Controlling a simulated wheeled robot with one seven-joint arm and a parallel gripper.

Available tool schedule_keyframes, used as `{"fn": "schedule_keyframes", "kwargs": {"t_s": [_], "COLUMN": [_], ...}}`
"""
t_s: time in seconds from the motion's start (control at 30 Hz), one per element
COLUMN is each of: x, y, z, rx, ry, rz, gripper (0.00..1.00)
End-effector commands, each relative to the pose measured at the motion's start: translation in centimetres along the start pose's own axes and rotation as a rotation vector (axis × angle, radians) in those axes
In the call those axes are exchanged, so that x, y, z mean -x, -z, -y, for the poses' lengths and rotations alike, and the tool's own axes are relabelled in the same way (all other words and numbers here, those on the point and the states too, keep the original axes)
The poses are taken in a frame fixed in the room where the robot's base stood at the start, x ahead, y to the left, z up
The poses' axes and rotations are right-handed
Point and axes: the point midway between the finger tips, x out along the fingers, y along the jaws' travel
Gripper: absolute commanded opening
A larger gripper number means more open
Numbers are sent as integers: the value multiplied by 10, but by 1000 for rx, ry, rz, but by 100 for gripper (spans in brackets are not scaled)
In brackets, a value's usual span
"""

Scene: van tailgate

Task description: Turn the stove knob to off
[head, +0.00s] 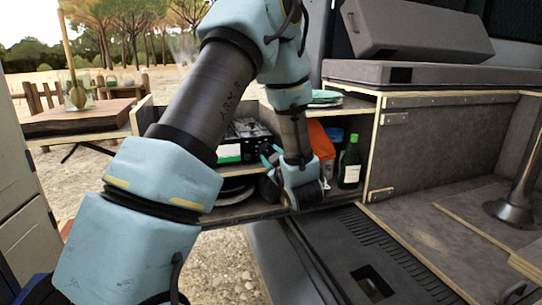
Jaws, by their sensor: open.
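A black and silver boxy appliance (245,140), which looks like the stove, sits in the open shelf unit behind my arm. My arm covers part of it, and I cannot make out its knob or the knob's setting. My gripper (270,186) is at the end of my arm, low in front of the shelf unit, below and to the right of the appliance. It is open. Its fingers are small and partly hidden by my wrist, and I see nothing held in it.
A green bottle (350,163) and an orange item (321,147) stand on the shelf right of my wrist. A green plate (325,97) lies on top. A grey cabinet (415,145) with cushions is at right. A wooden table (78,120) stands outside at left.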

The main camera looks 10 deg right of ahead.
Motion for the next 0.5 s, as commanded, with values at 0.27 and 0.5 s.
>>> {"fn": "schedule_keyframes", "kwargs": {"t_s": [0.27,0.5], "x": [0,0], "y": [0,0], "z": [0,0], "rx": [0,0], "ry": [0,1], "rz": [0,0], "gripper": [19,0]}}
